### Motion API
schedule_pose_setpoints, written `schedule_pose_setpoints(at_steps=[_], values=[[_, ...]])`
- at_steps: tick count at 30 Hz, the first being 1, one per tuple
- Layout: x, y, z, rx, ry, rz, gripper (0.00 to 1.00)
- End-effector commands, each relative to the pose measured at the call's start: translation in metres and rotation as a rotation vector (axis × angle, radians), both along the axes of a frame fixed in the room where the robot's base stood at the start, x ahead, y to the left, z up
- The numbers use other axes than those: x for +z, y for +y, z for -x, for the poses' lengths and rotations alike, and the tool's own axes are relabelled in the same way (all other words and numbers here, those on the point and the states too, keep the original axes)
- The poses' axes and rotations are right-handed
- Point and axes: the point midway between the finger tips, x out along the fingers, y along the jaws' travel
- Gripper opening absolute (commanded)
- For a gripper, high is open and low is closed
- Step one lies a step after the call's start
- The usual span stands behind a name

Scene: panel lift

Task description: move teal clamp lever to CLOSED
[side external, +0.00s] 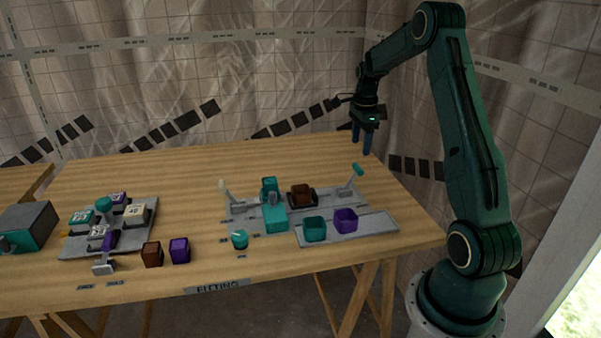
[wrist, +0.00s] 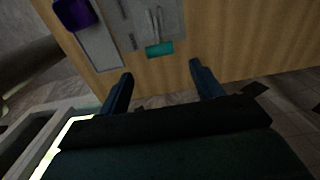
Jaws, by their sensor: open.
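The teal clamp lever (side external: 357,170) stands at the right end of a grey fixture (side external: 240,208), tilted up and to the right with its teal handle raised. In the wrist view its teal handle (wrist: 159,50) shows just ahead of the fingers. My gripper (side external: 361,148) hangs fingers down near the table's far right edge, behind the lever and apart from it. In the wrist view my gripper (wrist: 161,72) has its two fingers spread with nothing between them.
A cream-knobbed lever (side external: 223,186) stands at the fixture's left end. A teal block (side external: 274,215) and a brown block (side external: 302,195) sit between the levers. Teal (side external: 314,228) and purple (side external: 345,220) cups stand on a grey strip in front. The table's back is clear.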

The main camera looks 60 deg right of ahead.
Motion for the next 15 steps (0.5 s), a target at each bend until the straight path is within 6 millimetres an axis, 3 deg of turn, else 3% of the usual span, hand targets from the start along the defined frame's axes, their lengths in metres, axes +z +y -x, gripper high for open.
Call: schedule_pose_setpoints(at_steps=[15], values=[[-0.078, 0.001, 0.000, 0.001, 0.003, -0.003, 0.65]])
